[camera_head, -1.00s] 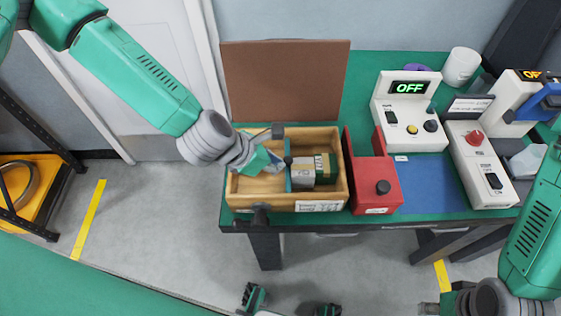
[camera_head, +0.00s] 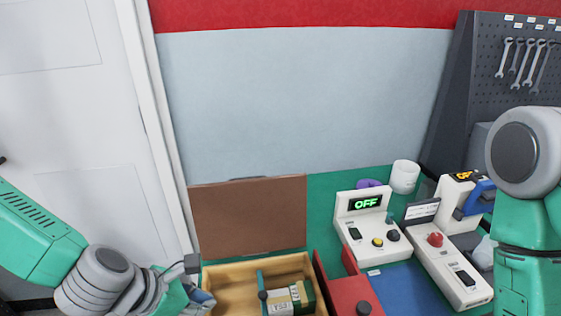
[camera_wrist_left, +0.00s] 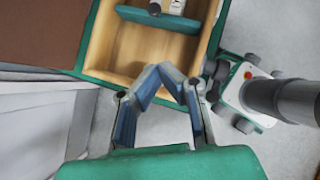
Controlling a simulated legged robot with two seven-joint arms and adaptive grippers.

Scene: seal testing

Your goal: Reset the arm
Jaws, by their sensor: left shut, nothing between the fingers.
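My left arm comes in from the lower left of the head view. Its gripper (camera_head: 202,298) is beside the left edge of the wooden box (camera_head: 228,272), partly cut off by the frame bottom. In the left wrist view its fingers (camera_wrist_left: 163,72) meet at the tips, with nothing between them, near the box's near edge (camera_wrist_left: 192,96). The box holds a divider and a small green and pale part (camera_head: 293,297). My right arm stands at the right edge of the head view; its gripper is out of frame.
A brown board (camera_head: 250,218) stands behind the box. A red block (camera_head: 345,294), a white control unit reading OFF (camera_head: 350,228) and a second unit with a red knob (camera_head: 455,268) stand to its right. A white cup (camera_head: 404,177) is at the back.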

